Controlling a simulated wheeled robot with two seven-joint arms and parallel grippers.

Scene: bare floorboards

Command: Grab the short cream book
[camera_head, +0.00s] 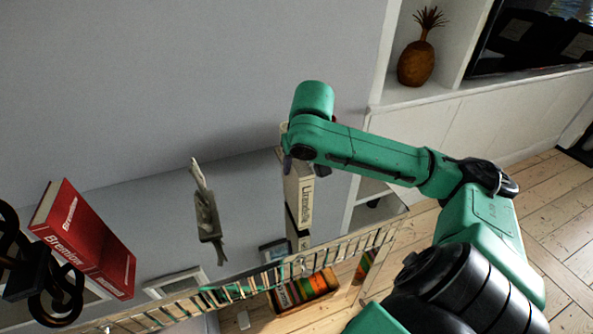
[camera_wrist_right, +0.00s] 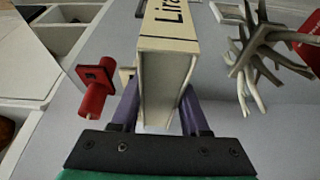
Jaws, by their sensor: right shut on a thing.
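The short cream book (camera_head: 305,195) stands upright at the right part of a glossy, mirror-like table top, with dark lettering on its spine. My right gripper (camera_head: 291,160) reaches it from above, and my arm hides part of the book's upper end. In the right wrist view the cream book (camera_wrist_right: 167,50) sits between the two purple fingers (camera_wrist_right: 160,108), which are shut on it from both sides. A reflection shows below the book; I cannot tell whether its base touches the table. My left gripper is not in view.
A pale branching ornament (camera_head: 205,212) stands left of the book. A large red book (camera_head: 85,240) and a black knotted ornament (camera_head: 60,290) are farther left. A dark red spool-like object (camera_wrist_right: 95,92) is close beside my fingers. A pineapple ornament (camera_head: 416,62) sits in a wall shelf.

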